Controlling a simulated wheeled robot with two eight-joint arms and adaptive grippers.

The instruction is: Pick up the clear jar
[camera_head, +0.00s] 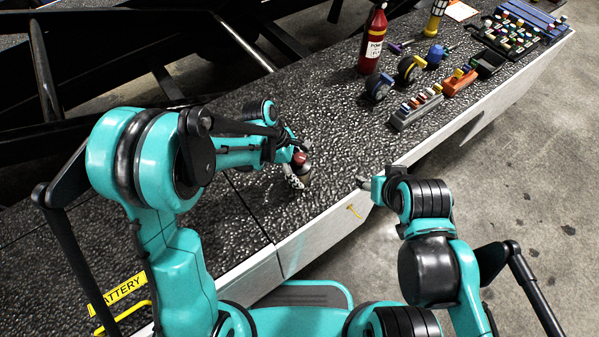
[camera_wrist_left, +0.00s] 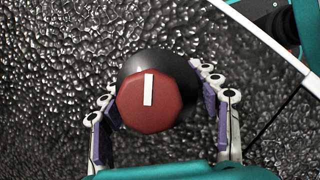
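A small object with a red top (camera_head: 299,159) stands on the dark textured belt surface, with my left gripper (camera_head: 296,172) around it. In the left wrist view its octagonal red cap (camera_wrist_left: 152,103) bears a white bar, over a dark round part. I cannot see whether its body is clear. The fingers of my left gripper (camera_wrist_left: 160,95) flank it on both sides, very close; whether they press on it I cannot tell. My right gripper (camera_head: 368,184) is near the belt's front edge, apart from the object; its fingers are too small to read.
Farther along the belt (camera_head: 330,120) stand a red extinguisher-like bottle (camera_head: 373,42), blue and yellow wheeled pieces (camera_head: 410,67), a grey rack of small items (camera_head: 415,106), an orange block (camera_head: 459,81) and a crowded tray (camera_head: 515,35). The belt between these and my left gripper is clear.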

